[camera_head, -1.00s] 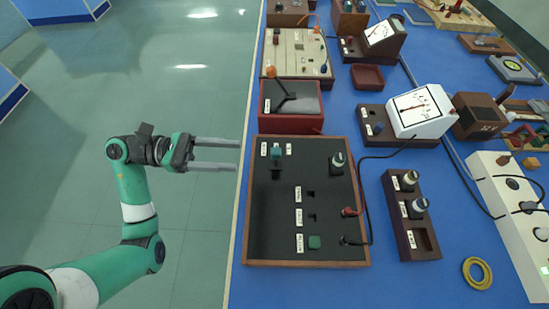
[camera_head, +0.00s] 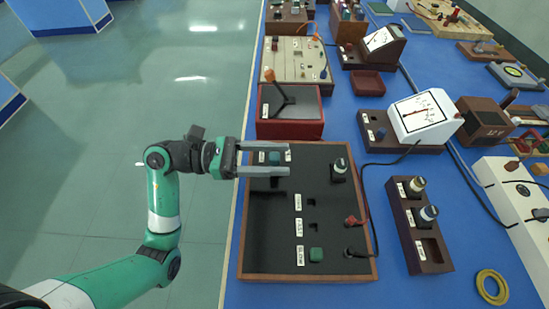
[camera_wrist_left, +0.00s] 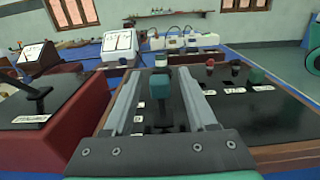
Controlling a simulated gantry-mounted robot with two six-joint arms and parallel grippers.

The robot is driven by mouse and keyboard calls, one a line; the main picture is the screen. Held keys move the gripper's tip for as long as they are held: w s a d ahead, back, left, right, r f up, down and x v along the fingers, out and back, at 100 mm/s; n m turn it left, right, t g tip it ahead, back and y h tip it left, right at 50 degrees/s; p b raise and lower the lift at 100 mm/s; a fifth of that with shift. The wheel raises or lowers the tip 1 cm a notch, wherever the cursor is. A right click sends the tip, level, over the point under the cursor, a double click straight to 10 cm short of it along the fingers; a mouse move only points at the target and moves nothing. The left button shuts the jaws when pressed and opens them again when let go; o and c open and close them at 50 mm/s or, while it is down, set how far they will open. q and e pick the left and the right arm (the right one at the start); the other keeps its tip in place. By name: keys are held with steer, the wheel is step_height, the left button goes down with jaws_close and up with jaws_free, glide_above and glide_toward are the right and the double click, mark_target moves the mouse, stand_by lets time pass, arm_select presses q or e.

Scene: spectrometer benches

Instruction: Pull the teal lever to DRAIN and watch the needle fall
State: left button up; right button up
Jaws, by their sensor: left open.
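The teal lever (camera_head: 274,158) has a blocky teal knob and stands near the top left of the black wood-framed panel (camera_head: 270,225). My left gripper (camera_head: 286,158) is open over that part of the panel, its fingers pointing right. In the left wrist view the teal knob (camera_wrist_left: 160,88) shows between the two spread fingers (camera_wrist_left: 159,74); I cannot tell whether either touches it. The labels by the lever are partly hidden and too small to read. The white meter (camera_head: 424,118) with a reddish needle stands right of the panel. My right gripper is not in view.
A red box with an orange-tipped lever (camera_head: 290,122) stands just behind the panel. A dark block with two knobs (camera_head: 419,240) and a yellow ring (camera_head: 491,287) lie to the right. A black cable runs along the panel's right side. Open floor lies left of the bench.

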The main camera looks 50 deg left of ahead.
arm_select(q)
jaws_close()
stand_by(0.4)
steer(key=shift+s+a+f+b, duration=0.1)
steer(key=shift+s+f+b, duration=0.1)
steer(key=shift+b, duration=0.35)
steer(key=shift+s+a+t+h+b, duration=0.1)
steer(key=shift+a+t+h+b, duration=0.05)
steer(key=shift+t+h+b, duration=0.4)
steer(key=shift+s+a+t+h, duration=0.2)
steer(key=shift+s+t+h, duration=0.05)
steer(key=shift+t+h, duration=0.25)
steer(key=shift+s+a+f+t+h, duration=0.1)
steer(key=shift+s+a+t+h, duration=0.15)
steer(key=shift+t+h, duration=0.3)
steer(key=shift+s+a+f+t+h, duration=0.1)
steer(key=shift+s+a+t+h, duration=0.15)
steer(key=shift+t, duration=0.35)
steer(key=shift+d+r, duration=0.1)
jaws_free()
